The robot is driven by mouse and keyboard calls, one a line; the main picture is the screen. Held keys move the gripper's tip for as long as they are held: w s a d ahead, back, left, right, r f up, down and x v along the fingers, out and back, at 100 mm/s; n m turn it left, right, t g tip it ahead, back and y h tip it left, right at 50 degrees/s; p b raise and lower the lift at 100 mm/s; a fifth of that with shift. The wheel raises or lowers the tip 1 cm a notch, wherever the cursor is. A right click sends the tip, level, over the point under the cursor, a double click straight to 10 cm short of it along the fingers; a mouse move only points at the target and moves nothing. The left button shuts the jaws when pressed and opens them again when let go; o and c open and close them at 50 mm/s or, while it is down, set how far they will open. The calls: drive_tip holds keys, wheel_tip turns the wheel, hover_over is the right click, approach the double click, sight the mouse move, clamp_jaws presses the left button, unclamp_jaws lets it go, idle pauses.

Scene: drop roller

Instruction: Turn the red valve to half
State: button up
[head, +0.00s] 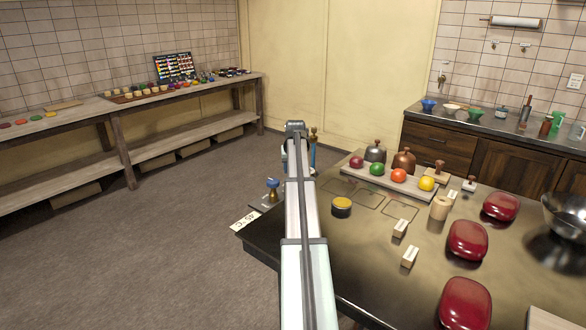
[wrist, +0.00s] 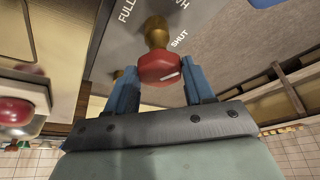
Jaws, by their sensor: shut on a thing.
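The red valve (wrist: 160,68) shows in the wrist view as a red handle with a short white mark, on a brass stem (wrist: 156,32). My gripper (wrist: 161,80) has one blue finger on each side of the red handle and is shut on it. The grey plate (wrist: 205,38) behind the stem bears the words FULL and SHUT and part of another label that is cut off at the top edge. The white mark lies on the right part of the handle. In the head view my arm hides the red valve.
A blue-topped brass fitting (head: 272,190) stands left of my arm, by a card reading 45 °C (head: 243,222). The dark table (head: 330,240) holds a tray of coloured balls (head: 390,186), a yellow-topped tin (head: 342,207) and red lidded boxes (head: 467,240). Open floor lies left.

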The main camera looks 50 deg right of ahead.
idle(0.4)
drive_tip(key=o, duration=1)
drive_tip(key=shift+o, duration=0.2)
drive_tip(key=v, duration=1.3)
drive_tip(key=shift+r, duration=0.45)
drive_tip(key=shift+s, duration=0.1)
